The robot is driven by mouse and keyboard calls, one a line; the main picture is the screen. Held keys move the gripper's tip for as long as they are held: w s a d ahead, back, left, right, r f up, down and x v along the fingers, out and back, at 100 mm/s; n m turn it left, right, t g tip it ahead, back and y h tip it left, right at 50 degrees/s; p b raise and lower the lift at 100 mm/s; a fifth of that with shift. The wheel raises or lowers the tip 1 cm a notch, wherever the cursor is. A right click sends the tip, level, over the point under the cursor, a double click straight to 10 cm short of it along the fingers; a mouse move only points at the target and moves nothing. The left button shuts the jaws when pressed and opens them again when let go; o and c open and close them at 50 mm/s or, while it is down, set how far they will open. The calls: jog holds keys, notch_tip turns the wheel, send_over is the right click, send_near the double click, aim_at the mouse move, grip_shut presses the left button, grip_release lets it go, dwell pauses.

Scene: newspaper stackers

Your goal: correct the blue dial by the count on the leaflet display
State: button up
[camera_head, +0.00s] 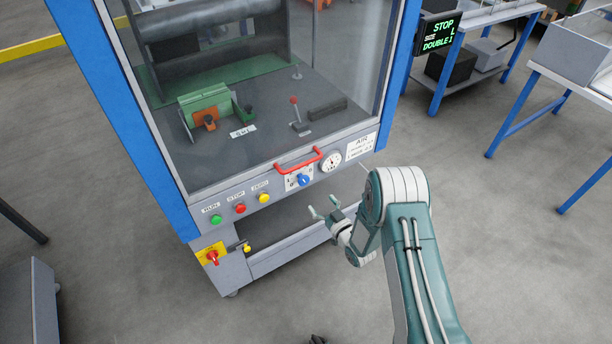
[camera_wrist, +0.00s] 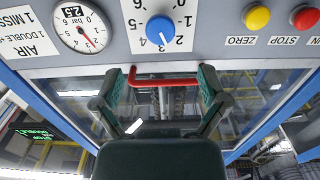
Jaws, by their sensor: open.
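The blue dial (camera_head: 304,180) sits on a white numbered plate on the machine's front panel. It also shows in the wrist view (camera_wrist: 160,31), where the picture is upside down; I cannot tell its exact setting. The black display (camera_head: 438,36) at the upper right has green text: "STOP", "L", "SIZE" and "DOUBLE 1". It may be partly cut off or misread. My gripper (camera_head: 322,206) is open and empty, in front of and below the panel, apart from the dial. In the wrist view its fingers (camera_wrist: 158,86) spread below the dial in the picture.
A red handle (camera_head: 298,160) runs above the dial plate, close to it. A round gauge (camera_head: 331,161) and a white AIR placard (camera_head: 361,146) lie to the right. Green (camera_head: 216,219), red (camera_head: 240,208) and yellow (camera_head: 264,198) buttons lie to the left. Open floor surrounds the machine.

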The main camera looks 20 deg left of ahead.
aim_at(305, 183)
jog(key=x, duration=1)
jog(key=shift+w+a, duration=0.2)
jog(key=shift+w, duration=0.05)
jog(key=c, duration=1.1)
